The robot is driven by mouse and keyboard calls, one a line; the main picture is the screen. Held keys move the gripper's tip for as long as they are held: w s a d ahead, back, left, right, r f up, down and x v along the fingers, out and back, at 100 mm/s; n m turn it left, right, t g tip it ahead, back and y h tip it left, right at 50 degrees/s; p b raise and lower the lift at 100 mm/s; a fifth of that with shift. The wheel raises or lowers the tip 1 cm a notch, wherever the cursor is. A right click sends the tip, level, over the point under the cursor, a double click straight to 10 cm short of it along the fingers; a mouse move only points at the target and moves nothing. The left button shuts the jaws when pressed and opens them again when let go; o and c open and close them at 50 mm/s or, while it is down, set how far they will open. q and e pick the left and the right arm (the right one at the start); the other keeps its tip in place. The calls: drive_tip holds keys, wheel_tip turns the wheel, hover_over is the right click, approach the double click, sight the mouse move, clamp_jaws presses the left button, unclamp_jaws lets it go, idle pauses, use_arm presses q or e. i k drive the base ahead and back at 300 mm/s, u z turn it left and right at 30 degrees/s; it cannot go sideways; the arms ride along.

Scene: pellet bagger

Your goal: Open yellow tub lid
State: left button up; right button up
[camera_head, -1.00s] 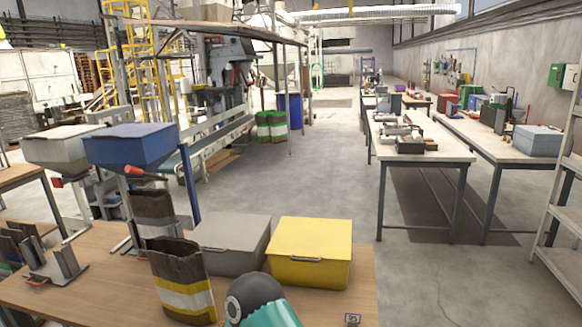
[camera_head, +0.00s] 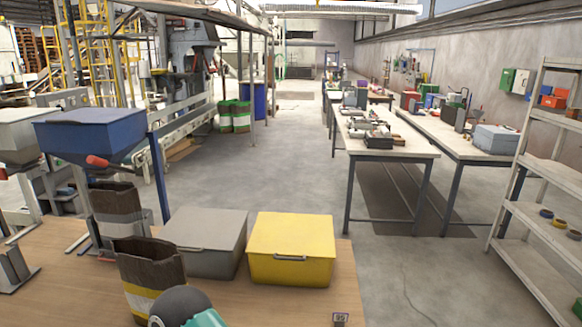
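The yellow tub (camera_head: 290,262) stands on the wooden table at the front. Its flat yellow lid (camera_head: 291,233) is closed, and a small handle (camera_head: 290,257) shows at the lid's front edge. The grey tub (camera_head: 205,243) stands just left of it with its lid closed. Part of my own arm, dark grey and teal, shows at the bottom edge, in front of the tubs and apart from the yellow one. I cannot tell which arm it is. No gripper fingers are in view.
Brown open bags (camera_head: 148,278) stand left of the grey tub. A blue hopper (camera_head: 90,134) with a red handle rises behind them. The wooden table (camera_head: 262,302) is bare in front of the yellow tub, apart from a small marked tag (camera_head: 341,319). A grey shelf (camera_head: 540,215) stands at right.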

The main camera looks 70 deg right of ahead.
sight(275, 234)
drive_tip(key=k, duration=1.7)
drive_tip(key=z, duration=0.7)
drive_tip(key=i, duration=0.85)
drive_tip(key=z, duration=0.1)
